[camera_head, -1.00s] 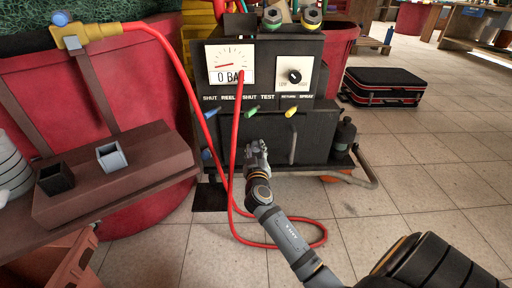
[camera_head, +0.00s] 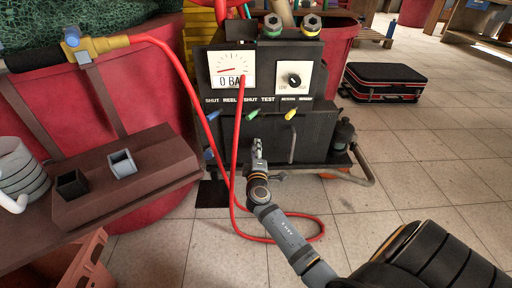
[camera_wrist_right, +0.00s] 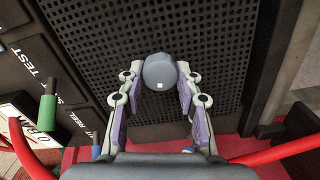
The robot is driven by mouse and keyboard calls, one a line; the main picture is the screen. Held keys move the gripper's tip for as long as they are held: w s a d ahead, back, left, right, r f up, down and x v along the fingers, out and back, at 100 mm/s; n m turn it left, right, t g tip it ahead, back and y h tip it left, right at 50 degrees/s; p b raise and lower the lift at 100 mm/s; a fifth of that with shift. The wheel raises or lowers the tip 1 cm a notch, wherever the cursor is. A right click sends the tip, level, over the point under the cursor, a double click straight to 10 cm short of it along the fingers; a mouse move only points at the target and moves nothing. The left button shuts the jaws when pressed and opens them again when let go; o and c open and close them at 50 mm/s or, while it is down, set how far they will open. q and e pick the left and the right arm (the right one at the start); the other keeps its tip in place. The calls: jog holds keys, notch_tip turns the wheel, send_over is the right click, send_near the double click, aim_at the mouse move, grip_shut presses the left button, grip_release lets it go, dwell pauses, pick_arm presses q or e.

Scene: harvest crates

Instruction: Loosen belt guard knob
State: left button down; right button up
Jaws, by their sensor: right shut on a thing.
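The belt guard is a black perforated panel (camera_wrist_right: 155,115) that fills the middle of the right wrist view. A grey round knob (camera_wrist_right: 160,72) with a small white square stands out from it. My right gripper (camera_wrist_right: 159,77) is shut on the knob, one finger on each side. In the head view my right gripper (camera_head: 257,145) reaches the low front of the black machine (camera_head: 315,125), below its levers. The knob itself is hidden there. My left gripper is not in view.
A red hose (camera_head: 237,130) hangs down the machine left of my gripper and loops on the floor. Blue, green (camera_head: 253,115) and yellow (camera_head: 290,114) levers stick out above. A black bottle (camera_head: 343,134) stands at the right.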

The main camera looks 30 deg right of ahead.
jog(key=shift+n+p, duration=0.55)
jog(key=shift+n, duration=1.05)
jog(key=o, duration=1.2)
jog(key=shift+c, duration=0.2)
jog(key=shift+f, duration=0.1)
jog(key=v, duration=1.2)
